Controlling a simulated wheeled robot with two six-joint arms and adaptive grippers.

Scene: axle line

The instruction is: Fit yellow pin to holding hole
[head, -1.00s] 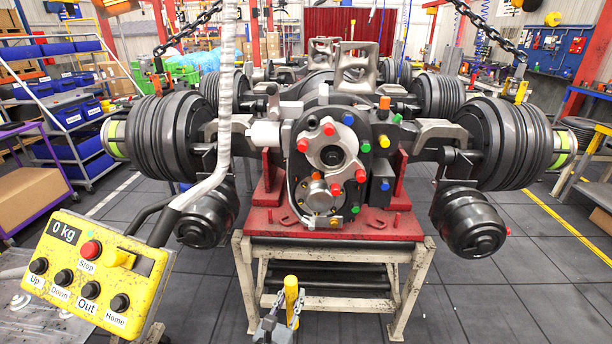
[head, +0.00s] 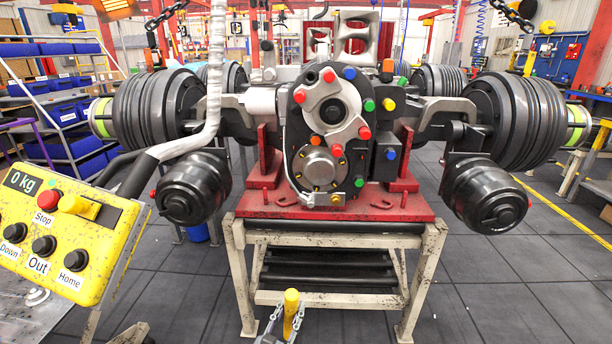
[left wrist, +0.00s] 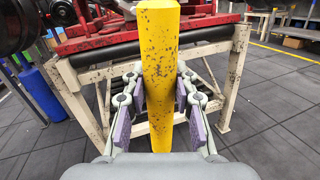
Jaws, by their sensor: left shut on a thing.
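The yellow pin (head: 290,312) stands upright in my left gripper (head: 280,334) at the bottom middle of the head view. In the left wrist view the pin (left wrist: 160,75) is a worn yellow rod with dark chips, and the pads of my left gripper (left wrist: 160,112) are on both sides of it. The pin is in front of the stand, clear of the axle. The axle's centre housing (head: 325,130) carries several coloured plugs. I cannot tell which opening is the holding hole. My right gripper is not in view.
The axle rests on a red plate (head: 400,206) on a cream metal stand (head: 330,299). A yellow control box (head: 70,235) reading 0 kg is at the left. Two dark round canisters (head: 194,188) hang beside the stand. The floor at right is clear.

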